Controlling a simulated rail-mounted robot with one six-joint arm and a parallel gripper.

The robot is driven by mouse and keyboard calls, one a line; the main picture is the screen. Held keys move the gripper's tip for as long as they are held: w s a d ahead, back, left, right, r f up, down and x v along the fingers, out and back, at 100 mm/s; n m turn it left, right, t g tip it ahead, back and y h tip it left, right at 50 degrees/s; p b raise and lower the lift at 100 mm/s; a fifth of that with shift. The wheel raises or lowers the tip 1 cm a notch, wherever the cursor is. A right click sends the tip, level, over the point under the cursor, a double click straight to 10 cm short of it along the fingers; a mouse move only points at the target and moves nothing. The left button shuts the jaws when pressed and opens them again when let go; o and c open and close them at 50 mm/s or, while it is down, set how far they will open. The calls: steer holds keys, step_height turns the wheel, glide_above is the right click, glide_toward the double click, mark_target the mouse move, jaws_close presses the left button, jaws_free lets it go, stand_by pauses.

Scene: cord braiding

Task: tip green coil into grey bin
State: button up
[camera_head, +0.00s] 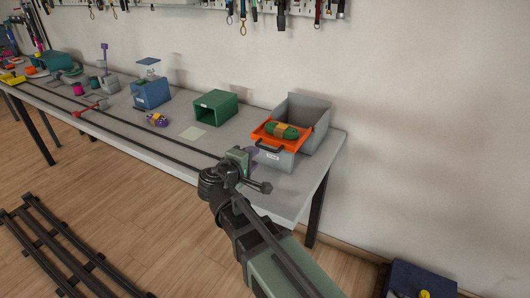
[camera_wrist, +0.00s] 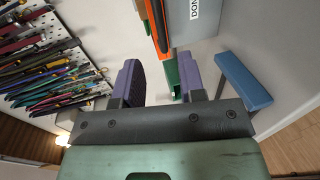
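The green coil (camera_head: 284,130), with an orange band around it, lies in an orange tray (camera_head: 262,135). The tray has a dark handle (camera_head: 268,147) and sits at the front of the grey bin (camera_head: 308,114), near the table's right end. A label shows on the bin's front. My gripper (camera_head: 253,164) is just left of the tray and bin front, in front of the table. In the wrist view my gripper (camera_wrist: 160,78) has its two purple fingers well apart with nothing held between them.
A green open box (camera_head: 215,107) stands left of the bin, with a pale sheet (camera_head: 193,133) in front. A blue device (camera_head: 151,93) and a purple-yellow bundle (camera_head: 157,119) are farther left. A pegboard with hanging tools (camera_wrist: 45,60) is on the wall.

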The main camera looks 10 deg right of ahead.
mark_target(265, 149)
steer(key=b+x, duration=0.1)
steer(key=x, duration=0.8)
steer(key=shift+s+f+b, duration=0.1)
steer(key=shift+b, duration=0.2)
jaws_close()
